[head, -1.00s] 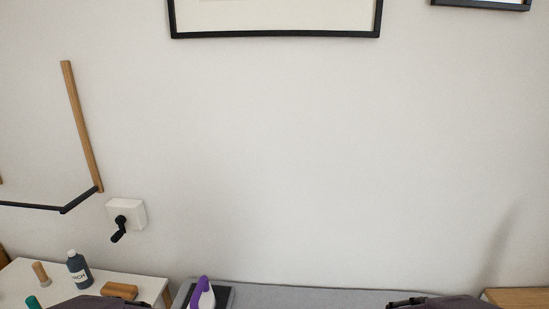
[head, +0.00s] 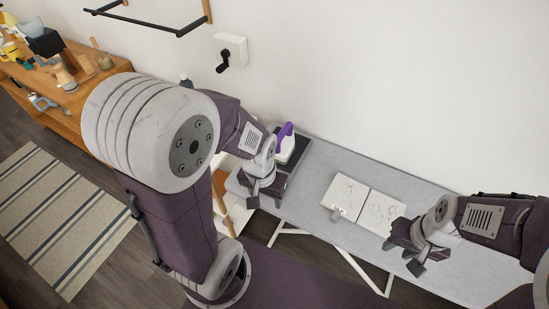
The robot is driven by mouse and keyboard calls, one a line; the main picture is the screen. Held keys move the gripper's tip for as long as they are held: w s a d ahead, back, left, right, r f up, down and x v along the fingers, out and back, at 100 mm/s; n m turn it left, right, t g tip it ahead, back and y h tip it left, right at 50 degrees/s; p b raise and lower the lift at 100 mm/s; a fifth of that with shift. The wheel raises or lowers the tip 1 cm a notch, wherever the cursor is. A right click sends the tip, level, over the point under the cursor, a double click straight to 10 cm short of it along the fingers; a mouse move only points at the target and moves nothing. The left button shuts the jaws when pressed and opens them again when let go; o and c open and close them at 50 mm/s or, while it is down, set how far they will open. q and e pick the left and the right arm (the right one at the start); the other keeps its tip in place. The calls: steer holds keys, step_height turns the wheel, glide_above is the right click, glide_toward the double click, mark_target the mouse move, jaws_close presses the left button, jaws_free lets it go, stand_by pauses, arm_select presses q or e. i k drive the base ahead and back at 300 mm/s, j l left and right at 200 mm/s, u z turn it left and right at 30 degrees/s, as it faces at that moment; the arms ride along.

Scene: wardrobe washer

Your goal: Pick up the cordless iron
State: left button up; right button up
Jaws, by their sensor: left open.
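The cordless iron (head: 286,144), white with a purple handle, stands on a dark rest pad (head: 297,165) at the left end of the grey ironing board (head: 320,172). My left gripper (head: 264,196) is open and empty, in front of the iron and slightly left of it in the head view. It covers part of the board's left end, and my wrist hides part of the iron's lower left side. My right gripper (head: 403,257) is open and empty over the right half of the board, far from the iron.
An open white booklet (head: 367,199) with a metal clip lies mid-board. A wooden shelf (head: 75,107) with several items is at the upper left. A black crank on a white wall box (head: 229,51) is above the iron. A striped rug (head: 50,215) lies on the floor at left.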

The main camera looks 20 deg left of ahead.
mark_target(286, 145)
steer(key=u, duration=0.9)
